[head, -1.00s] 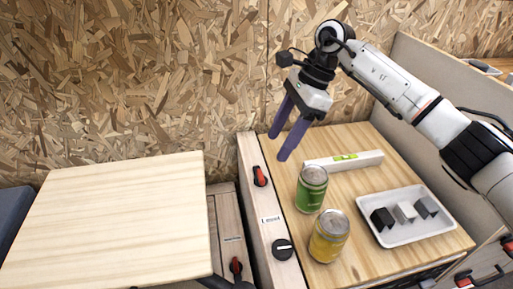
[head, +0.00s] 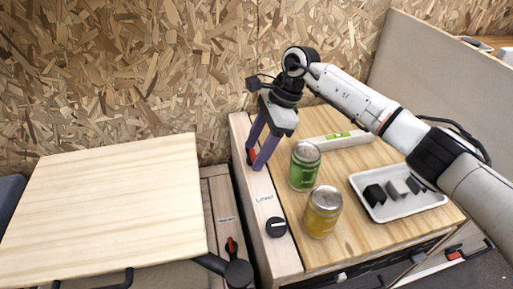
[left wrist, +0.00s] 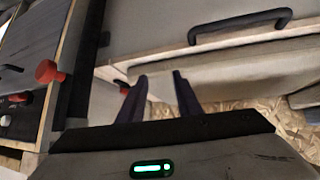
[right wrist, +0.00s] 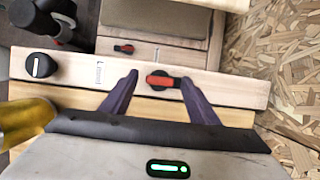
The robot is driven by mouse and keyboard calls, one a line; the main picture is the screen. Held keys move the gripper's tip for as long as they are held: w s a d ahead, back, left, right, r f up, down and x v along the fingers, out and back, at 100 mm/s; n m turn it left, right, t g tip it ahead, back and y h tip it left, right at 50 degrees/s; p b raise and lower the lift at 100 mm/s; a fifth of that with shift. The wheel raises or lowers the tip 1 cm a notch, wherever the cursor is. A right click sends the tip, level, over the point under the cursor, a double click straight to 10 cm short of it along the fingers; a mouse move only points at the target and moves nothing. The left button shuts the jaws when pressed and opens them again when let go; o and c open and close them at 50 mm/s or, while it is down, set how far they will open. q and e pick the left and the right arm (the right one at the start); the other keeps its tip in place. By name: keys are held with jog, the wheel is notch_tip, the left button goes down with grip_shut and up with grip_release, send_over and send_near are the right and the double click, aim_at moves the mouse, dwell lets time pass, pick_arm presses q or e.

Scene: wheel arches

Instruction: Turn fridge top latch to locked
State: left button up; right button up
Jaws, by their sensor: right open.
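A red-handled rotary latch (right wrist: 165,82) with a black base sits on the pale wooden rail, its handle pointing sideways in the right wrist view. In the head view the red latch (head: 251,156) is partly hidden by my right gripper (head: 254,158). The right gripper is open, its purple fingers on either side of the latch; whether they touch it I cannot tell. My left gripper (left wrist: 159,76) is open and empty in the left wrist view and outside the head view. Which latch is the fridge top one is not readable from the labels.
A black knob (head: 276,227) is on the same rail, and another red latch (head: 231,246) sits lower left. A green can (head: 304,166), a yellow can (head: 323,212) and a white tray (head: 397,213) with blocks stand on the right counter. A wooden panel (head: 105,208) fills the left.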

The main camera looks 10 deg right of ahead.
jog(key=shift+c, duration=0.5)
jog(key=c, duration=1)
jog(key=shift+o, duration=0.3)
